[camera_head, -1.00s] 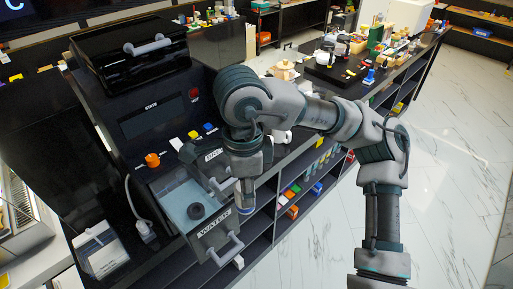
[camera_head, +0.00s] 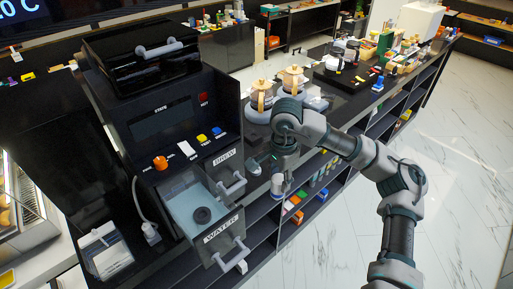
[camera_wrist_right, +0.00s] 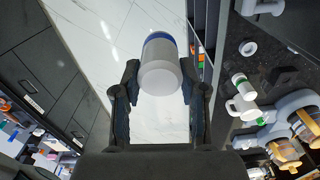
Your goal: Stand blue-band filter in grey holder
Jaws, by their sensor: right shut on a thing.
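My right gripper (camera_head: 279,178) is shut on the blue-band filter (camera_wrist_right: 160,70), a white cylinder with a blue band at its far end. In the wrist view the filter sits between the two fingers, with pale floor behind it. In the head view the filter (camera_head: 277,186) hangs beside the black counter's front edge, right of the open drawers. I cannot make out the grey holder for certain; a dark, squarish piece (camera_wrist_right: 284,78) lies on the counter in the wrist view. My left gripper is not in view.
The brew drawer handle (camera_head: 232,184) sticks out nearby. Two pots (camera_head: 262,96) stand on the counter behind my right arm. A white mug (camera_wrist_right: 242,107) and green-banded pieces show in the wrist view.

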